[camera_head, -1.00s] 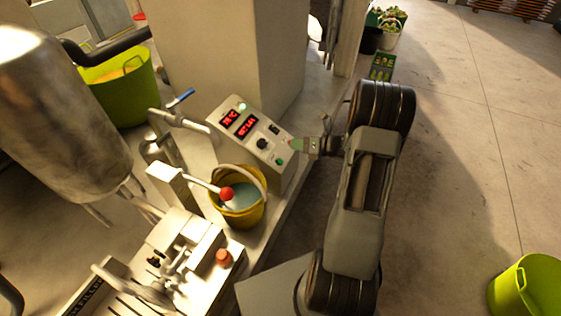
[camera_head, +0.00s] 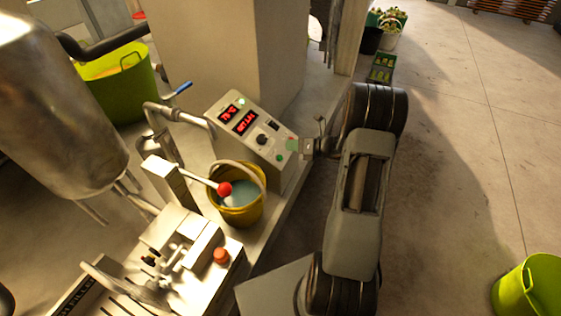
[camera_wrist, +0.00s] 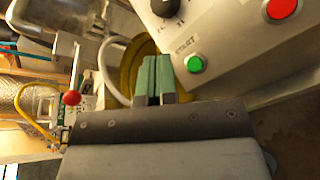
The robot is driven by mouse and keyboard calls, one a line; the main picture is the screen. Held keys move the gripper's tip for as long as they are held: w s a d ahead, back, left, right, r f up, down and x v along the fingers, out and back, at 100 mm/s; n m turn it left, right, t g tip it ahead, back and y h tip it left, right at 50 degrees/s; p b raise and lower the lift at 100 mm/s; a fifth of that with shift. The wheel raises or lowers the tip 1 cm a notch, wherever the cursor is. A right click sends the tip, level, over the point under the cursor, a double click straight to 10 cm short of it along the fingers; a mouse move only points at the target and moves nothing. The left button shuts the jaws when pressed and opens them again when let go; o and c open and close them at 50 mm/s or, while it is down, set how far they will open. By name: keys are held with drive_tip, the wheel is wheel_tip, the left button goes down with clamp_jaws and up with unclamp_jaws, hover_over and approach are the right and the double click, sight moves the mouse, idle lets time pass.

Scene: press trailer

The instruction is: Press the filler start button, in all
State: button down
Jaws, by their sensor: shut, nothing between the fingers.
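The filler's control box (camera_head: 240,128) is white, with two red displays, a black knob and buttons on its sloped face. The green start button (camera_head: 280,157) is on its lower right; in the wrist view the green button (camera_wrist: 195,64) sits below the word START. My gripper (camera_head: 290,145) is at the box's right edge in the head view. In the wrist view its green fingers (camera_wrist: 155,62) are together and empty, pointing just left of the green button. The button is uncovered there. I cannot tell the gap in depth between fingertips and panel.
A red button (camera_wrist: 281,9) and the black knob (camera_wrist: 165,5) share the panel. A yellow bucket (camera_head: 238,215) stands below the box. A red-knobbed lever (camera_head: 223,189) and an orange-red button (camera_head: 221,256) are nearby. Open floor lies to the right.

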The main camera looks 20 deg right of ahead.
drive_tip(key=shift+w+a+f+b, duration=0.3)
drive_tip(key=shift+f+b, duration=0.15)
drive_tip(key=shift+f, duration=0.25)
drive_tip(key=shift+w+a+f+b, duration=0.25)
drive_tip(key=shift+f+b, duration=0.2)
drive_tip(key=shift+f, duration=0.3)
drive_tip(key=shift+w+a+f+b, duration=0.25)
drive_tip(key=shift+f+b, duration=0.2)
drive_tip(key=shift+f, duration=0.25)
drive_tip(key=shift+w+f, duration=0.1)
drive_tip(key=shift+f, duration=0.05)
drive_tip(key=shift+w+a+f, duration=0.1)
drive_tip(key=shift+f, duration=0.1)
idle(0.3)
drive_tip(key=shift+w+a+f+b, duration=0.1)
drive_tip(key=shift+f+b, duration=0.25)
drive_tip(key=shift+b, duration=0.15)
idle(0.6)
drive_tip(key=shift+r, duration=0.15)
drive_tip(key=shift+s+d+r+p, duration=0.25)
drive_tip(key=shift+s+r+p, duration=0.05)
drive_tip(key=shift+r+p, duration=0.35)
idle(0.4)
